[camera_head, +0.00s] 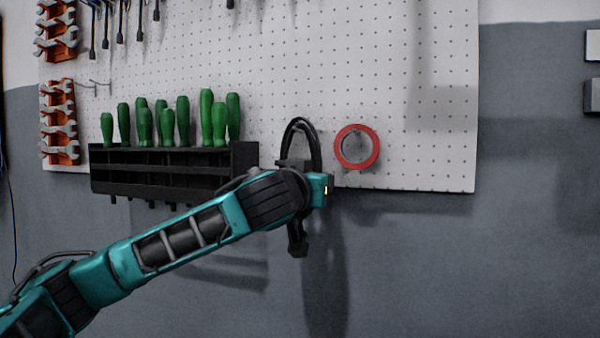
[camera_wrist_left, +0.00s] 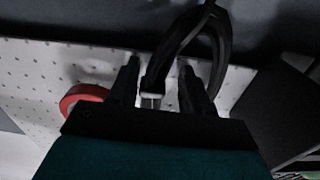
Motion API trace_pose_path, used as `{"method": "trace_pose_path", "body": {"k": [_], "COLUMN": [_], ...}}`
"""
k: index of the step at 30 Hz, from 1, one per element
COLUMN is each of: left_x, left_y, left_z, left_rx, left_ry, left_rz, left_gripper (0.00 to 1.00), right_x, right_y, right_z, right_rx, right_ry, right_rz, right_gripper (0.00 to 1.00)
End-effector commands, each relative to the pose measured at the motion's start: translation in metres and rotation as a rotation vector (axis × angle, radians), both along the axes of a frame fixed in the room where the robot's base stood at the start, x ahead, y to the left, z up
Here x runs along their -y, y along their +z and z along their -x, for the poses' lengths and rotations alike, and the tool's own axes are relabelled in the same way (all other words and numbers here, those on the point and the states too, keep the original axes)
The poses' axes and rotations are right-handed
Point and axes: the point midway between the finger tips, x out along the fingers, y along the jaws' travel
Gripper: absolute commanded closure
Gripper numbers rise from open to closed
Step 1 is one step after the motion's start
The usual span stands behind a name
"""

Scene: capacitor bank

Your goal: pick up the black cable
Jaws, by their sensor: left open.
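The black cable (camera_head: 313,143) hangs in a loop on the white pegboard, left of the red tape roll. Its lower part is hidden behind my left wrist in the head view. In the left wrist view the cable (camera_wrist_left: 222,50) shows as a thick black loop with a silver connector end. My left gripper (camera_wrist_left: 158,70) is open, with a dark finger on each side of part of the cable and the connector. I cannot tell whether the fingers touch it. In the head view its fingers are mostly hidden by the wrist. My right gripper is not in view.
A red tape roll (camera_head: 357,147) hangs close to the cable's right. A black rack (camera_head: 165,168) with several green screwdrivers is to the left. Orange wrench holders (camera_head: 57,110) are at far left. The pegboard (camera_head: 430,120) is bare toward the right.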

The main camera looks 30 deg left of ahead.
Motion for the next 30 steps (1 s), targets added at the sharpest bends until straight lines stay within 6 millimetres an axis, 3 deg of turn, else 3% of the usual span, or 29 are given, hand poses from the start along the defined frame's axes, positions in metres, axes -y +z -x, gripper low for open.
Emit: {"method": "trace_pose_path", "body": {"k": [6,21,30], "left_x": [0.0004,0.0004,0.0004], "left_y": [-0.0002,-0.0003,0.0011], "left_z": [-0.0002,0.0000,0.0004], "left_rx": [0.000,0.000,0.002], "left_ry": [-0.001,-0.001,-0.001], "left_rz": [0.000,0.000,0.001], "left_gripper": [0.53,1.00,1.00], "right_x": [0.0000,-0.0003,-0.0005], "right_y": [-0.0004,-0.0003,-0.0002], "right_z": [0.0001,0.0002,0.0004], "right_rx": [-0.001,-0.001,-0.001], "right_ry": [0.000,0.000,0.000], "right_rz": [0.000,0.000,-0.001], "right_gripper": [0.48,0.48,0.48]}}
